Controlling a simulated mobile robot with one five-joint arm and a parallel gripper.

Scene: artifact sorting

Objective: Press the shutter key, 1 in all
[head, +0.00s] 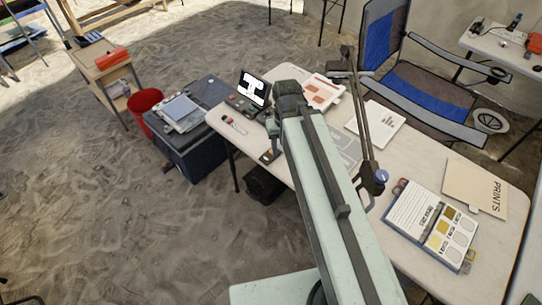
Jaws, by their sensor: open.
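A small black screen (254,88) with a white shape on it stands at the left end of the white table. In front of it lies a low control box (241,105) with small red and grey keys. A smaller strip with red parts (235,124) lies nearer the table's left edge. I cannot tell which key is the shutter key at this size. My gripper (272,136) shows as small dark parts beside the top of my arm, to the right of the control box. It looks empty; its fingertips are hard to make out.
The white table (415,262) holds papers, a sample case (432,226) and a PRINTS folder (475,187). A jointed lamp-like arm (362,130) rises behind my arm. A dark chest (187,140), a red bin (145,101) and a blue chair (428,95) stand around. Sand at left is open.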

